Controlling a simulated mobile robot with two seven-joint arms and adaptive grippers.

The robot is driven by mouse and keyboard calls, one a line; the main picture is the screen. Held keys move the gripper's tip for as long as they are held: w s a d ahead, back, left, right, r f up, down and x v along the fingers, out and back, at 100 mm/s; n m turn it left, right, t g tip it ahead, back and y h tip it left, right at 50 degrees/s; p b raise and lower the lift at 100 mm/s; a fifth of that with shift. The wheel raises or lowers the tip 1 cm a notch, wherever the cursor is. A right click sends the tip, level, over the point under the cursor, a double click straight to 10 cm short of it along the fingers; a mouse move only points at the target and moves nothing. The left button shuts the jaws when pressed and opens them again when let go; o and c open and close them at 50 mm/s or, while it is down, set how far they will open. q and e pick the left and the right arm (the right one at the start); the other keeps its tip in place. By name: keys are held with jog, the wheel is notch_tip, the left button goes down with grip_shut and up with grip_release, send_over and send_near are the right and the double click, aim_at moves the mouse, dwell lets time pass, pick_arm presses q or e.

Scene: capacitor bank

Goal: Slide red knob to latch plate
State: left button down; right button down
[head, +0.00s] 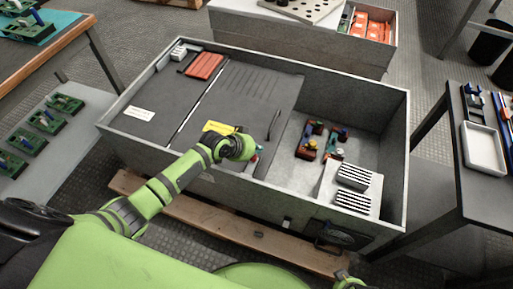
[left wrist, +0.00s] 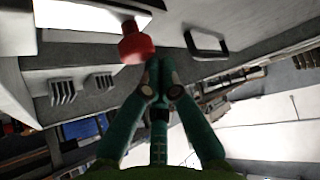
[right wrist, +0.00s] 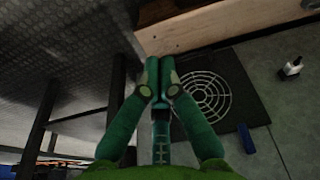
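The red knob (left wrist: 136,46) shows in the left wrist view, standing out from a pale grey surface. My left gripper (left wrist: 158,72) has its two teal fingers together, with the tips just below and right of the knob; I cannot tell whether they touch it. In the head view my left gripper (head: 256,152) is mostly hidden behind its wrist, at the front of the grey cabinet (head: 225,188). I cannot make out the latch plate for certain.
A dark handle (head: 274,124) stands on the cabinet's middle panel, near a yellow label (head: 219,128). The open bay to the right holds red and blue parts (head: 311,141) and white finned blocks (head: 353,177). A wooden plank (head: 190,213) lies along the cabinet's front.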

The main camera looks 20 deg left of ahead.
jog(key=shift+r, duration=0.15)
pick_arm(q)
jog(key=shift+s+a+p, duration=0.2)
jog(key=shift+s+p, duration=0.55)
jog(key=shift+p, duration=0.1)
jog(key=shift+s+f, duration=0.25)
jog(key=shift+s+a+f, duration=0.1)
pick_arm(e)
notch_tip(320, 180, down, 2)
jog(key=shift+s+d+f, duration=0.1)
jog(key=shift+d+f, duration=0.05)
jog(key=shift+f, duration=0.1)
pick_arm(q)
jog(key=w+v, duration=0.1)
jog(key=v, duration=1.1)
jog(key=shift+r, duration=0.5)
jog(key=shift+s, duration=0.15)
